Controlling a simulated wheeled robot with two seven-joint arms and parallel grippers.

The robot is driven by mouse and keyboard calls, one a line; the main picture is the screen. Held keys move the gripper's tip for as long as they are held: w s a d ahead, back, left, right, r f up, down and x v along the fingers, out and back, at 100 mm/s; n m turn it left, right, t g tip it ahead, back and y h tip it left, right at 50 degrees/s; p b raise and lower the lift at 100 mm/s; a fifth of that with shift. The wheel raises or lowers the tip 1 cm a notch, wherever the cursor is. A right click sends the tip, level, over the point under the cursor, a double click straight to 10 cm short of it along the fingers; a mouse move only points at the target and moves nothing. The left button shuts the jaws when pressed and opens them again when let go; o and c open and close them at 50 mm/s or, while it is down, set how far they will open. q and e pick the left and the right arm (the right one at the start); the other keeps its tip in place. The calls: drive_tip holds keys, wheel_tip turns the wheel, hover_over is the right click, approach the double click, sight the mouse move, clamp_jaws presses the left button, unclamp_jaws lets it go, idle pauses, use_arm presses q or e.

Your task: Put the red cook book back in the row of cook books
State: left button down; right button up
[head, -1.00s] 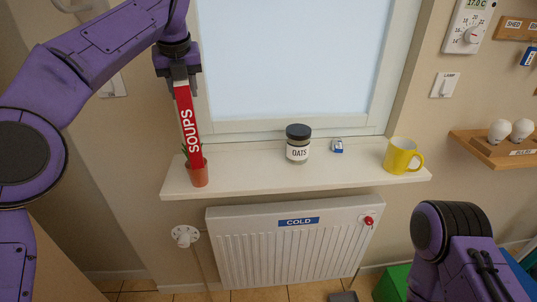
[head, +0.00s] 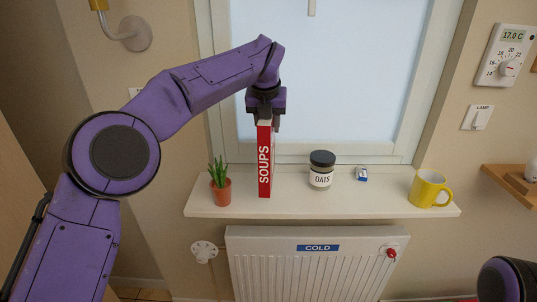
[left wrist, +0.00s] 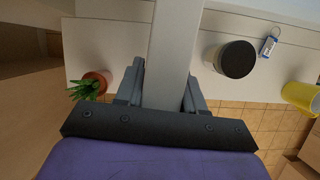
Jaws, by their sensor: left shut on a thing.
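The red cook book (head: 265,165), with SOUPS in white on its spine, hangs upright from my left gripper (head: 265,117). The gripper is shut on its top end. In the head view the book's lower end shows in front of the white sill, between a potted plant and an oats jar; I cannot tell whether it touches the sill. In the left wrist view the book (left wrist: 177,45) shows pale between the fingers of my left gripper (left wrist: 165,95). No row of cook books is in view. My right gripper is out of view; only part of my right arm shows at the lower right.
The sill (head: 390,207) holds a potted plant (head: 220,190), an oats jar (head: 321,172), a small blue-and-white tag (head: 362,174) and a yellow mug (head: 428,189). A radiator (head: 320,265) is below. The window (head: 310,70) is close behind. A wooden shelf (head: 512,182) is at right.

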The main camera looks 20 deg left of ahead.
use_arm(q)
wheel_tip(320, 180, down, 4)
drive_tip(key=shift+a, duration=0.1)
drive_tip(key=shift+f, duration=0.1)
drive_tip(key=shift+f, duration=0.3)
drive_tip(key=c, duration=0.7)
unclamp_jaws()
drive_tip(key=shift+s, duration=0.1)
drive_tip(key=shift+r, duration=0.1)
